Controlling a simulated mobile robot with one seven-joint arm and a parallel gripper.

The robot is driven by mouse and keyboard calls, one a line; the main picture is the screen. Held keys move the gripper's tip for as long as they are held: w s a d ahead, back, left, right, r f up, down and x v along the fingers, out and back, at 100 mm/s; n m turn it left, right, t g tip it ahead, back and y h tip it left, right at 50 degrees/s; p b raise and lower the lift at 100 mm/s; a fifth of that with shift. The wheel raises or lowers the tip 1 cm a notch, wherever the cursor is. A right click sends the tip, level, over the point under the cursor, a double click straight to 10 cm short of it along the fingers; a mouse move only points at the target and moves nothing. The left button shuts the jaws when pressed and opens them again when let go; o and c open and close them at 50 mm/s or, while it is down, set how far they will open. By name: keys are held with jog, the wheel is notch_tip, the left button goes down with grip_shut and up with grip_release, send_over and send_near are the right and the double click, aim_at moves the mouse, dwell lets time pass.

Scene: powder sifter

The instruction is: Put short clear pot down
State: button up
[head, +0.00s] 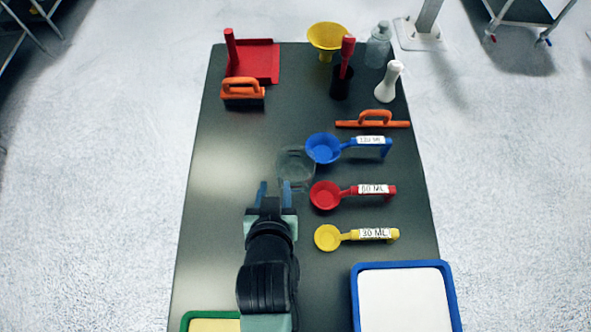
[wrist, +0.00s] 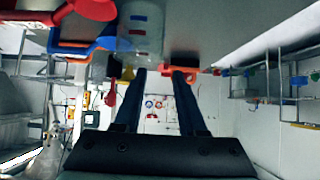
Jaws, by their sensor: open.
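The short clear pot (head: 297,166) is a see-through round vessel on the dark table, left of the blue measuring scoop. It also shows in the wrist view (wrist: 141,30), at the top, where the scene appears upside down. My gripper (head: 274,187) is open, its two blue fingers apart and pointing toward the far end of the table. In the wrist view the fingertips (wrist: 159,71) have nothing between them. The pot is just beyond the fingers and a little to the right in the head view. Whether a finger touches it I cannot tell.
Blue (head: 324,148), red (head: 325,195) and yellow (head: 327,238) scoops lie to the right. A blue-rimmed tray (head: 355,300) is near right. An orange brush (head: 242,89), red dustpan (head: 262,60) and yellow funnel (head: 326,37) stand at the back. The table left of my gripper is clear.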

jog(key=shift+a+p+x, duration=0.15)
jog(key=shift+p+x, duration=0.2)
jog(key=shift+x, duration=2)
jog(key=shift+a+p+x, duration=0.1)
jog(key=shift+p+x, duration=0.25)
jog(key=shift+x, duration=2)
jog(key=shift+r, duration=0.1)
grip_shut()
